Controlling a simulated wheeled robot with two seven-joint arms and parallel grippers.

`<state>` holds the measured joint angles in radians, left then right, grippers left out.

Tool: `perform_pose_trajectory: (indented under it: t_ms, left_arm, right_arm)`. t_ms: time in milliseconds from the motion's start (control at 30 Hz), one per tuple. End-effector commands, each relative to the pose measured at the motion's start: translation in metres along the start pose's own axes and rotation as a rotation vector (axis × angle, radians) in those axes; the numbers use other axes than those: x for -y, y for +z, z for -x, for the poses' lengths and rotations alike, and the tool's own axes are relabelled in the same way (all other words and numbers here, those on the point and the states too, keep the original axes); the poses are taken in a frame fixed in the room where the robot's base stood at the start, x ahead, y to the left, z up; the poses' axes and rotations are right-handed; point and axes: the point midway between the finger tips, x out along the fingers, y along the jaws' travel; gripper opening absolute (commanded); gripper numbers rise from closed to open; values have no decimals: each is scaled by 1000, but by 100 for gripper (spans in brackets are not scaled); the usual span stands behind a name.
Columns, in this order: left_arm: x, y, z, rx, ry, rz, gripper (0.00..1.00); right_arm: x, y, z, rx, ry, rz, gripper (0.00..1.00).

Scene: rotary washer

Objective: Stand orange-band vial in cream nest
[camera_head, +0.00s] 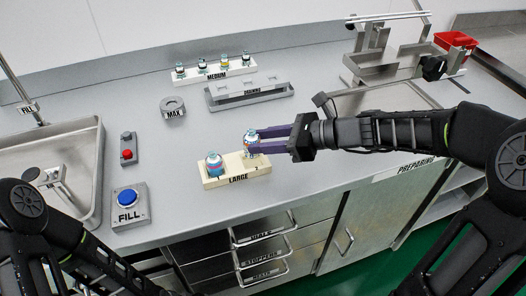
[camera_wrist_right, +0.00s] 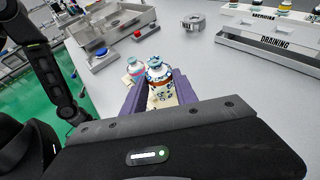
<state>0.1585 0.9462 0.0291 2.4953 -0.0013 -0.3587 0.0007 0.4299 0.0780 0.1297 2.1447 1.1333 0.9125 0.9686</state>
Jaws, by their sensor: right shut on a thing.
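The cream nest (camera_head: 238,178) marked LARGE lies on the steel counter near its front edge. My right gripper (camera_head: 250,143) reaches in from the right and is shut on the orange-band vial (camera_head: 252,150) at the nest's right end. The vial looks upright; I cannot tell whether its base touches the nest. In the right wrist view, this vial (camera_wrist_right: 158,82) has a blue-and-white top and an orange-brown band, between the purple fingers (camera_wrist_right: 155,98). A second vial (camera_head: 214,167) with blue and red colouring stands in the nest's left place. My left gripper is out of view; only its arm shows.
A MEDIUM rack (camera_head: 216,76) with several small vials and a grey DRAINING rack (camera_head: 250,95) stand behind. A round MAX fixture (camera_head: 173,107), a FILL button (camera_head: 128,196) and a sink are to the left. Steel stands and a red bin (camera_head: 455,40) are at the back right.

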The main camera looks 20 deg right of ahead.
Motion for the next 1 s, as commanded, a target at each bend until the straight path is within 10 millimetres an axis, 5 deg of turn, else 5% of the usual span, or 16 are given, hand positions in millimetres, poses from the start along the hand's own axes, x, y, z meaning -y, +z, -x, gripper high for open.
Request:
perform_pose_trajectory:
  t_ms: [333, 767, 800, 1000]
  left_arm:
    - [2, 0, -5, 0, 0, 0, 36]
    - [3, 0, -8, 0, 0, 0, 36]
    - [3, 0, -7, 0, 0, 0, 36]
    - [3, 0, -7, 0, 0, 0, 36]
  right_arm:
    - [0, -32, -13, 0, 1, -4, 0]
    - [0, -38, -16, 0, 0, -1, 0]
    - [0, -38, -16, 0, 0, -1, 37]
    - [0, -37, -16, 0, 0, -1, 53]
